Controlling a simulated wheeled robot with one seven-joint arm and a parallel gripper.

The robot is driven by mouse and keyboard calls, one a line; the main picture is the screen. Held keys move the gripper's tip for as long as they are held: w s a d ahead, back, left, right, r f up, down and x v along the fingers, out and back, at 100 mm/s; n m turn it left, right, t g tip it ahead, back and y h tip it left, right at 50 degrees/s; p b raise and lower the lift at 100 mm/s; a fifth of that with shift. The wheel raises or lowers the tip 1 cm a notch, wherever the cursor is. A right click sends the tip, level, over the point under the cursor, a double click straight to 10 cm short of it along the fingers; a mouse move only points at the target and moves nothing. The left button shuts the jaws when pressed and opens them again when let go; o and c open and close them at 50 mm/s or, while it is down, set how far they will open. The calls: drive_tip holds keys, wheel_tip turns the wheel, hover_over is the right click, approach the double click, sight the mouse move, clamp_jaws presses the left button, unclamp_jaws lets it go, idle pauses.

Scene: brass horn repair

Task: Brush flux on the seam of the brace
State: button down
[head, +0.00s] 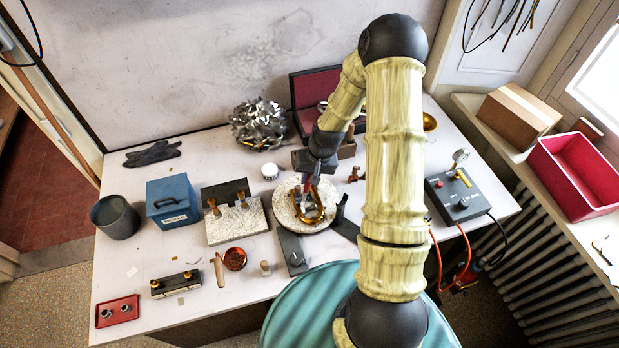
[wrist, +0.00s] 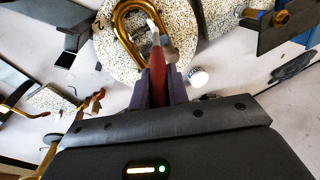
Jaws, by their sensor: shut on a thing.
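My gripper (wrist: 160,88) is shut on the red handle of a brush (wrist: 158,66), and its pale end reaches over the brass piece. It points down at the round speckled block in the head view (head: 309,172). A U-shaped brass tube (wrist: 122,38) lies on that speckled block (wrist: 102,48). The tube shows in the head view too (head: 317,217). A small metal part, perhaps the brace, lies inside the bend, partly hidden by the brush. I cannot tell whether the brush touches the seam. A small white jar (wrist: 199,77) stands just beside the block.
A square speckled slab (head: 238,227) with brass-tipped parts and a blue box (head: 172,202) stand left. A control box (head: 457,194) with hoses is right. The front left table is partly clear.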

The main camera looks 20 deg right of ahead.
drive_tip(key=shift+w+a+p+v, duration=0.2)
drive_tip(key=shift+p+v, duration=0.5)
drive_tip(key=shift+v, duration=0.4)
drive_tip(key=shift+w+a+p+v, duration=0.1)
drive_tip(key=shift+a+p+v, duration=0.1)
drive_tip(key=shift+p+v, duration=0.7)
drive_tip(key=shift+w+a+p+v, duration=0.15)
drive_tip(key=shift+p+v, duration=0.3)
drive_tip(key=shift+v, duration=0.8)
drive_tip(key=shift+r, duration=0.2)
drive_tip(key=shift+f, duration=0.1)
